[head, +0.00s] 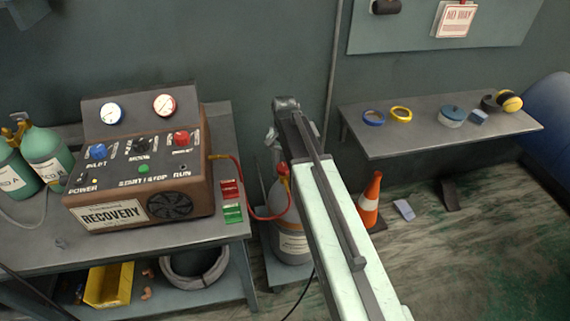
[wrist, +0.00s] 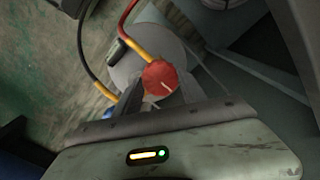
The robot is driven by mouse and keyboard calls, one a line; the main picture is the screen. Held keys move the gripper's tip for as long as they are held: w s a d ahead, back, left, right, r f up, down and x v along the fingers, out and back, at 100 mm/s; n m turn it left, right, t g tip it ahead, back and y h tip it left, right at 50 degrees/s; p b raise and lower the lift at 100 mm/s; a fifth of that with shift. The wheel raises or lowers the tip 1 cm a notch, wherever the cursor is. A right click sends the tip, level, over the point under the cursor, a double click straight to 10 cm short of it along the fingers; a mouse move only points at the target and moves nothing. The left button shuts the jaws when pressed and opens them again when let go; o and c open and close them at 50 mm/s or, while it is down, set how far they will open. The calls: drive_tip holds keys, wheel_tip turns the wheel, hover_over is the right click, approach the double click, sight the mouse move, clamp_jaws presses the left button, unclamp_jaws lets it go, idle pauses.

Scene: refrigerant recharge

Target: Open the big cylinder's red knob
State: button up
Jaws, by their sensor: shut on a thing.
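The big cylinder (head: 293,246) is grey and stands on a low platform between the workbench and the right table. My arm hides much of it in the head view. Its red knob (wrist: 160,77) has a white pointer line and shows in the middle of the wrist view, over the cylinder's round top (wrist: 128,72). A bit of blue (wrist: 109,113) shows beside the gripper. My arm hides the jaws in the head view.
A red hose (head: 263,217) runs from the recovery machine (head: 140,165) to the cylinder. In the wrist view, a black hose (wrist: 82,45) also reaches the cylinder top. An orange cone (head: 370,203) stands to the right, below a side table (head: 440,130).

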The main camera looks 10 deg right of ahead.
drive_tip(key=shift+n, duration=0.4)
drive_tip(key=n, duration=0.3)
drive_tip(key=shift+n, duration=0.3)
drive_tip(key=n, duration=0.4)
drive_tip(key=shift+n, duration=0.3)
drive_tip(key=n, duration=0.4)
drive_tip(key=shift+n, duration=1.9)
drive_tip(key=o, duration=1.4)
drive_tip(key=shift+c, duration=0.2)
